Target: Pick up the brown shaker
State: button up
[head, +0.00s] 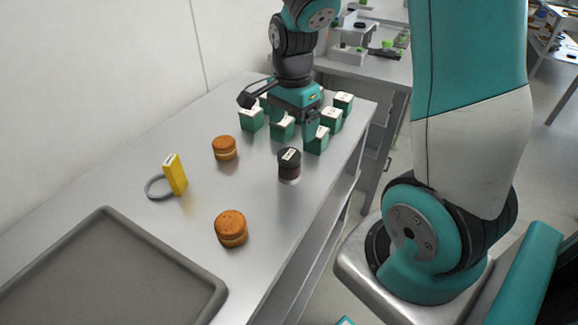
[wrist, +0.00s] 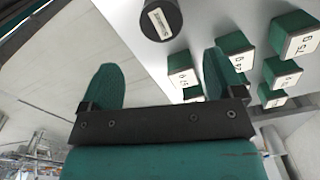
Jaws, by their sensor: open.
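The brown shaker (head: 289,170) stands upright on the steel table near its right edge. My gripper (head: 292,122) is over the far part of the table, behind the shaker and among green blocks.
Several green blocks with white labelled tops, one a green block (head: 251,120), stand around my gripper. Two round orange-brown sandwich-like items (head: 224,149) (head: 231,230), a yellow block (head: 175,174), a grey ring (head: 153,189) and a grey tray (head: 105,214) lie nearer. Bare table surrounds the shaker's left side.

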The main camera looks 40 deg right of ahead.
aim_at(290, 165)
notch_tip(290, 165, down, 12)
jog(key=shift+w+a+f+p, duration=0.15)
jog(key=shift+f+p, duration=0.1)
jog(key=shift+p, duration=0.2)
jog(key=shift+c, duration=0.4)
jog(key=c, duration=1)
